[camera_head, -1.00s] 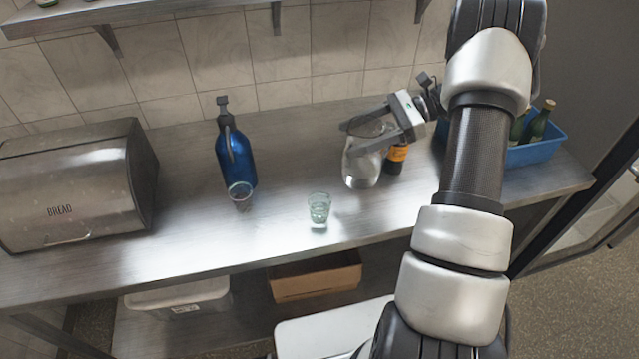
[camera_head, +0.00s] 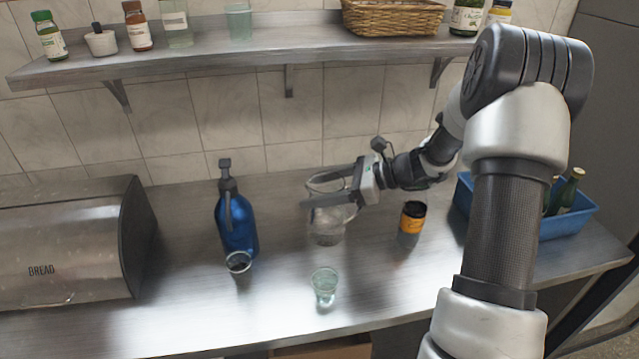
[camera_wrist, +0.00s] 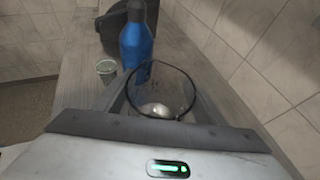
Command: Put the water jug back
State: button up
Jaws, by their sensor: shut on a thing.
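The clear glass water jug (camera_head: 328,228) is at the middle of the steel counter, to the right of the blue bottle. My gripper (camera_head: 325,192) is shut on the jug near its upper part, with one finger on either side. The jug looks upright; I cannot tell whether its base touches the counter. In the wrist view the round dark rim of the jug (camera_wrist: 160,92) shows between the fingers, with something pale inside. A glass with clear liquid (camera_head: 324,287) stands in front of the jug.
A blue siphon bottle (camera_head: 236,222) and a small cup (camera_head: 238,262) stand left of the jug. A jar with an orange label (camera_head: 412,217) stands to its right, before a blue crate (camera_head: 570,222) of bottles. A bread bin (camera_head: 70,245) fills the left. A wall shelf (camera_head: 225,50) hangs above.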

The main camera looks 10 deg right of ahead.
jog(key=shift+w+f, duration=0.1)
jog(key=shift+f, duration=1.8)
jog(key=shift+f, duration=0.2)
jog(key=o, duration=2.1)
jog(key=shift+r, duration=0.2)
jog(key=v, duration=1.2)
jog(key=shift+f, duration=0.1)
